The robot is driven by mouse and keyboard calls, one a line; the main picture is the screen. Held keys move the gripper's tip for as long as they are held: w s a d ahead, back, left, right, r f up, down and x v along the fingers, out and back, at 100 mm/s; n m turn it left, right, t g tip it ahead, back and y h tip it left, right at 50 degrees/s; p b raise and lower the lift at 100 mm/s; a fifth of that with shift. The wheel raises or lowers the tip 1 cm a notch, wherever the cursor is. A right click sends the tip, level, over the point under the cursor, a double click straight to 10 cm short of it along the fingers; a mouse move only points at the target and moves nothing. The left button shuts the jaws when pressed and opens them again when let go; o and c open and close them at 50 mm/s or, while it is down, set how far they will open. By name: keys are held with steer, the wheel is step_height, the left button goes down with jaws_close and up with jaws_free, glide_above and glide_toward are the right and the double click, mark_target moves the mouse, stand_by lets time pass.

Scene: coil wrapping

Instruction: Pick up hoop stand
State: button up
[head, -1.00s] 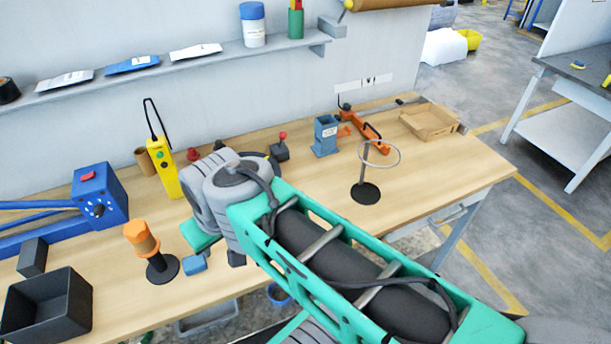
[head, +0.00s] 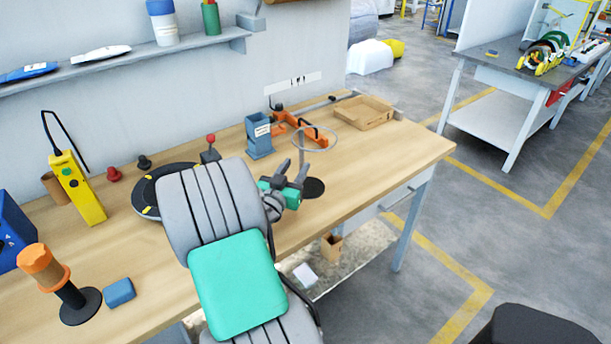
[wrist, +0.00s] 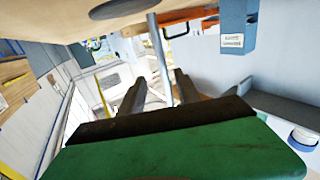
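The hoop stand stands upright on the table, with a thin ring (head: 316,138), a slim grey pole (head: 302,150) and a round dark base (head: 313,188). My gripper (head: 293,166) is beside the pole, above the base and below the ring, its two dark fingers apart. In the wrist view, which looks upside down, the pole (wrist: 156,50) shows in the gap between the fingers of my gripper (wrist: 159,78). The base (wrist: 118,9) is at the top edge there. I cannot tell whether the fingers reach past the pole. Nothing is held.
A blue-grey holder (head: 259,138), an orange tool (head: 300,125) and a cardboard tray (head: 363,112) stand behind. A round dark plate (head: 150,190), yellow pendant (head: 80,190) and orange-topped post (head: 45,268) are to the left. The table's front edge is close by.

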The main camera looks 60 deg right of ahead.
mark_target(300, 155)
steer(key=d, duration=0.2)
steer(key=d+p, duration=0.1)
steer(key=d, duration=0.1)
steer(key=w+d+p, duration=0.1)
steer(key=d, duration=0.1)
steer(key=shift+w+d, duration=0.1)
steer(key=shift+d, duration=0.25)
jaws_close()
stand_by(1.0)
